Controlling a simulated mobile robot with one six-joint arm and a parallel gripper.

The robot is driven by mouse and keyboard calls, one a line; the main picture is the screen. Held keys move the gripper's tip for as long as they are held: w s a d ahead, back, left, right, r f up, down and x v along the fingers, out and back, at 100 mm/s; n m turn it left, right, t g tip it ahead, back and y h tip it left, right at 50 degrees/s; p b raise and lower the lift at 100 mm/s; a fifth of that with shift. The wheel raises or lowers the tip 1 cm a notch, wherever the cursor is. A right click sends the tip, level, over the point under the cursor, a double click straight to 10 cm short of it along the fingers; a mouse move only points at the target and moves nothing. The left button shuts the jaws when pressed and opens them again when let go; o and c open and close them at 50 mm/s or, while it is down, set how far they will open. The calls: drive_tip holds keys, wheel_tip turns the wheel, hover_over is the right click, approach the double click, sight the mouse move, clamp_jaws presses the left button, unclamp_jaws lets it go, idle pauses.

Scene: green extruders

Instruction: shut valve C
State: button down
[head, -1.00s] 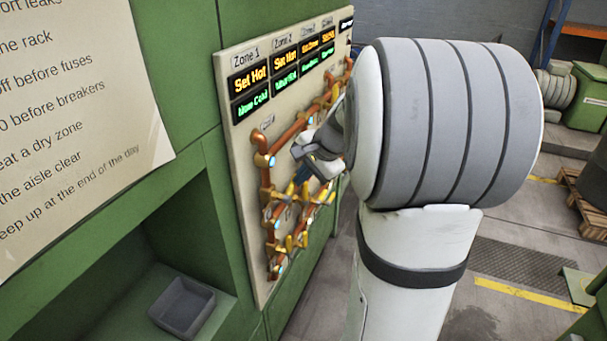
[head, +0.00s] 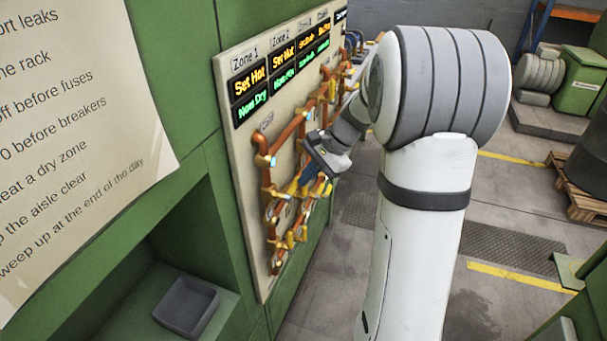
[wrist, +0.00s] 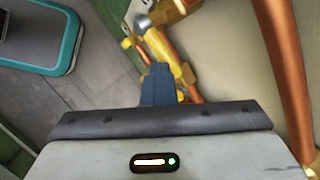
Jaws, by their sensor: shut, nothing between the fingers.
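A pale panel (head: 238,128) on the green cabinet carries copper pipes with several yellow valves (head: 293,238). Valve letters are too small to read, so I cannot tell which one is valve C. My gripper (head: 304,180) is at the panel's middle height, its blue fingers shut with nothing between them. In the wrist view the shut fingers (wrist: 160,82) point at a yellow valve fitting (wrist: 163,45) and hide part of it. Whether they touch it I cannot tell.
Zone displays (head: 250,93) line the panel's top; zone 1 reads "Set Hot" and "Now Dry". A copper pipe (wrist: 284,70) runs close at the right in the wrist view. A grey tray (head: 186,306) sits in the cabinet recess. Open floor lies right of the panel.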

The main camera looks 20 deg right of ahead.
drive_tip(key=shift+a, duration=0.2)
idle(0.5)
drive_tip(key=shift+s+a+r, duration=0.2)
drive_tip(key=shift+s+a, duration=0.1)
drive_tip(key=shift+s+a+r, duration=0.1)
drive_tip(key=shift+s+r, duration=0.05)
drive_tip(key=shift+s, duration=0.05)
drive_tip(key=d+f+v, duration=0.1)
drive_tip(key=v, duration=1.2)
drive_tip(key=shift+s+d+r, duration=0.15)
drive_tip(key=shift+s+d, duration=0.2)
drive_tip(key=shift+d, duration=0.05)
